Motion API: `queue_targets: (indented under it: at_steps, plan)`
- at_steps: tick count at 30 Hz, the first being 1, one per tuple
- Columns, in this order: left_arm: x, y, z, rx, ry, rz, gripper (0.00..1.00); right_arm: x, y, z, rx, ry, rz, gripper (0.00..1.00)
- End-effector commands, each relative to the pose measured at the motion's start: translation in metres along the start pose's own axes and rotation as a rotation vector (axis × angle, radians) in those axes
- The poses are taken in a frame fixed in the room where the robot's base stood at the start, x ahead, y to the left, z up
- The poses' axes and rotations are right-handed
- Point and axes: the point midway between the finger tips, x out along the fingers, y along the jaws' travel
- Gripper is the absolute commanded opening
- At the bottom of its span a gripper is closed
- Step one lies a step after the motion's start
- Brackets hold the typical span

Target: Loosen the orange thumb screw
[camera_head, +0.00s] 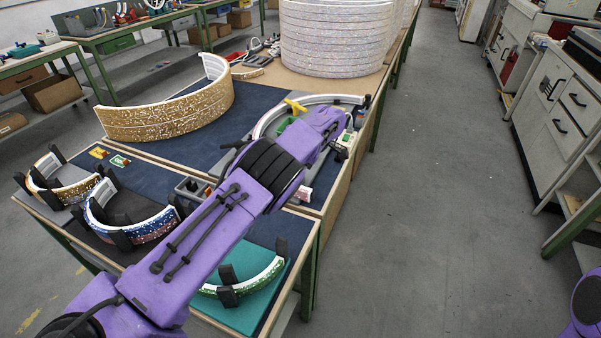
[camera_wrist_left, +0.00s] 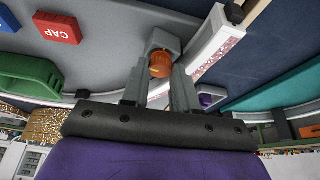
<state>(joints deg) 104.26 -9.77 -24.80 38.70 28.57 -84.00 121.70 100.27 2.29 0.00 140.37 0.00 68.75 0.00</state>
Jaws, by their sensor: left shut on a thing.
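The orange thumb screw (camera_wrist_left: 160,64) shows in the left wrist view, seated in a pale grey block (camera_wrist_left: 165,40) beside a white glitter-sided arc (camera_wrist_left: 212,45). My left gripper (camera_wrist_left: 160,78) has one grey finger on each side of the screw and is shut on it. In the head view my purple left arm reaches over the bench to the curved fixture, and its wrist hides the screw and the fingertips. My right gripper is not in view.
A red CAP block (camera_wrist_left: 56,28), a blue block and a green part (camera_wrist_left: 30,74) lie near the gripper. In the head view a gold glitter arc (camera_head: 175,115) and a stack of large white arcs (camera_head: 335,40) stand further back. The floor to the right is clear.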

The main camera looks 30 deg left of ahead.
Motion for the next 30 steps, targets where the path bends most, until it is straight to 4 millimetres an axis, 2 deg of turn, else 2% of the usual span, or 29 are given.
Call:
queue_targets:
  at_steps: [1, 9, 29, 30]
  plan:
    - [0.006, 0.0, 0.002, -0.028, -0.003, -0.013, 0.0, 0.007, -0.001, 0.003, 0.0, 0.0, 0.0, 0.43]
    - [0.005, 0.001, 0.002, -0.146, -0.003, -0.063, 0.0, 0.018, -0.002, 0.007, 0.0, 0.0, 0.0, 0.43]
    - [0.004, 0.0, 0.002, -0.192, -0.004, -0.087, 0.0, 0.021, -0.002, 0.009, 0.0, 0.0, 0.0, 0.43]
    - [0.004, 0.0, 0.002, -0.192, -0.004, -0.087, 0.41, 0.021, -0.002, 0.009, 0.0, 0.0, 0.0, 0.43]
